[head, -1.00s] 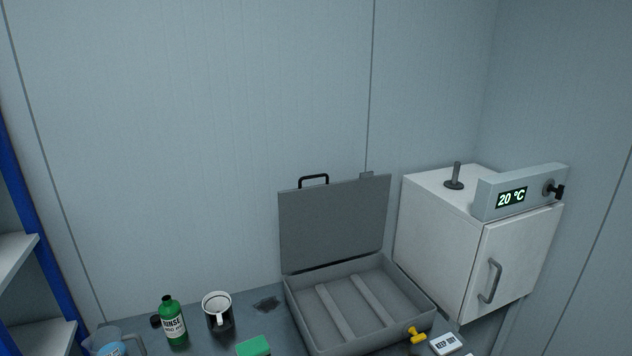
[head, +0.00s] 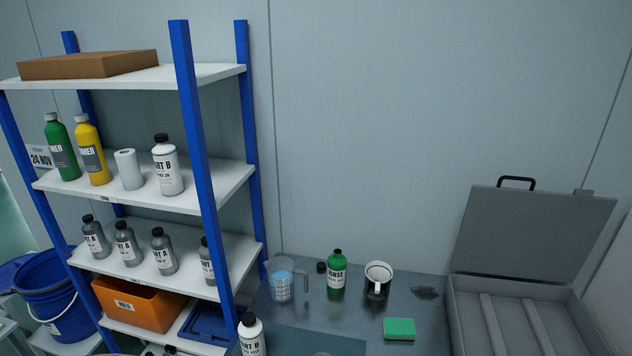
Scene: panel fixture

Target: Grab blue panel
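I cannot make out a blue panel for certain in the head view. A flat dark blue tray-like thing (head: 207,322) lies on a low shelf of the rack, partly hidden by the rack's blue post. Neither of my grippers is in view.
A shelf rack with blue posts (head: 196,150) holds several bottles, a brown board (head: 90,64) and an orange bin (head: 138,302). On the dark bench stand a jug (head: 282,285), a green bottle (head: 336,274), a mug (head: 378,281), a green sponge (head: 399,329) and an open grey case (head: 530,235).

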